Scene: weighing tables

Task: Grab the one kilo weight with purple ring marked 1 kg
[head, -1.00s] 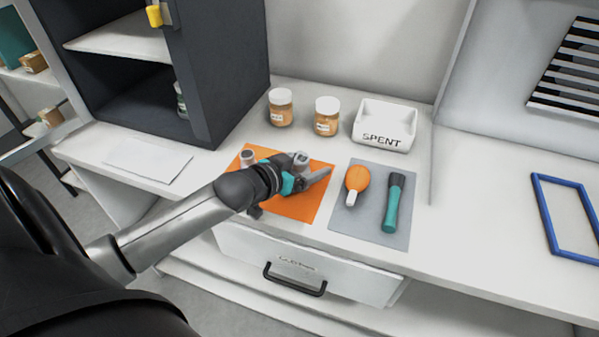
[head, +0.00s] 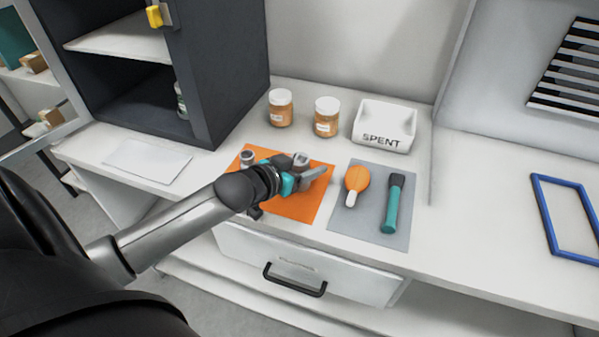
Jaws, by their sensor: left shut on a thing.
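Two grey metal weights are over the orange mat (head: 305,208). One weight (head: 302,159) is at my left gripper (head: 308,173), its top showing between the fingers; the gripper hides its lower part. My left gripper is shut on this weight, low over the mat's right half. The other weight (head: 247,157) stands at the mat's back left corner, partly behind my wrist. I cannot make out a purple ring or a 1 kg mark on either. My right gripper is not in view.
A grey mat (head: 348,222) to the right holds an orange-headed tool (head: 357,179) and a teal-handled tool (head: 391,207). Two jars (head: 281,108) (head: 327,117) and a white SPENT bin (head: 384,127) stand behind. A dark cabinet (head: 226,80) rises at the left. A drawer (head: 345,275) sits below.

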